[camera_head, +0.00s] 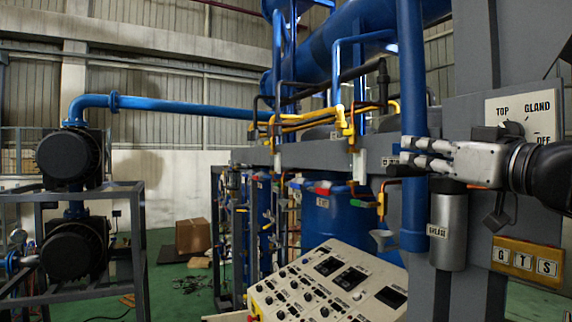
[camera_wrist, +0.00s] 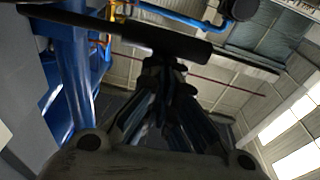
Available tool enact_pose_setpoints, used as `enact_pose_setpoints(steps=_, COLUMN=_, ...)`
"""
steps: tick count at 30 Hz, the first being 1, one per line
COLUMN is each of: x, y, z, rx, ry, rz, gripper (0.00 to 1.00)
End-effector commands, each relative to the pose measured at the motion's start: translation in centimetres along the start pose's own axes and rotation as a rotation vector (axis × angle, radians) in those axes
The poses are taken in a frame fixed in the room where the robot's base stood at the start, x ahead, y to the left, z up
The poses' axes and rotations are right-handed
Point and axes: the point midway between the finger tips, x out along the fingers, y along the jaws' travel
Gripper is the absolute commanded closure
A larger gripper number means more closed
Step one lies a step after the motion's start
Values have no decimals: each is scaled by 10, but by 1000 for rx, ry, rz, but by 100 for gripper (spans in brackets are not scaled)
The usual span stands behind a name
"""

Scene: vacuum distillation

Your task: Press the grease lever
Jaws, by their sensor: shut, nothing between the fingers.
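The grease pump, a grey cylinder (camera_head: 447,232) labelled GREASE, is fixed upright to the grey panel at the right in the head view. My gripper (camera_head: 404,152) is level above it, fingers pointing left, shut and empty. My gripper and wrist hide the pump's top. In the wrist view my gripper's fingers (camera_wrist: 158,72) come together just below a dark bar (camera_wrist: 125,30), which looks like the grease lever. I cannot tell whether they touch it. In the head view I cannot make the lever out clearly.
A thick blue vertical pipe (camera_head: 413,205) stands just left of the pump. A TOP GLAND sign (camera_head: 524,118) and a yellow G T S plate (camera_head: 526,262) are on the panel. A sloped control console (camera_head: 325,285) stands lower left.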

Motion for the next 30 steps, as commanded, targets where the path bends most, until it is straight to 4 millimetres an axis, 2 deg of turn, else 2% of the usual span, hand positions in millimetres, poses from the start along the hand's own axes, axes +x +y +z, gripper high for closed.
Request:
enact_pose_setpoints(steps=1, x=-2, y=-1, z=14, rx=-26, ry=-1, rz=-4, gripper=100)
enact_pose_setpoints(steps=12, x=-6, y=-4, z=42, rx=-227, ry=-2, rz=-32, gripper=100)
enact_pose_setpoints(steps=21, x=-8, y=-2, z=57, rx=-343, ry=-4, rz=-49, gripper=100)
enact_pose_setpoints(steps=30, x=-8, y=-2, z=60, rx=-389, ry=-4, rz=-55, gripper=100)
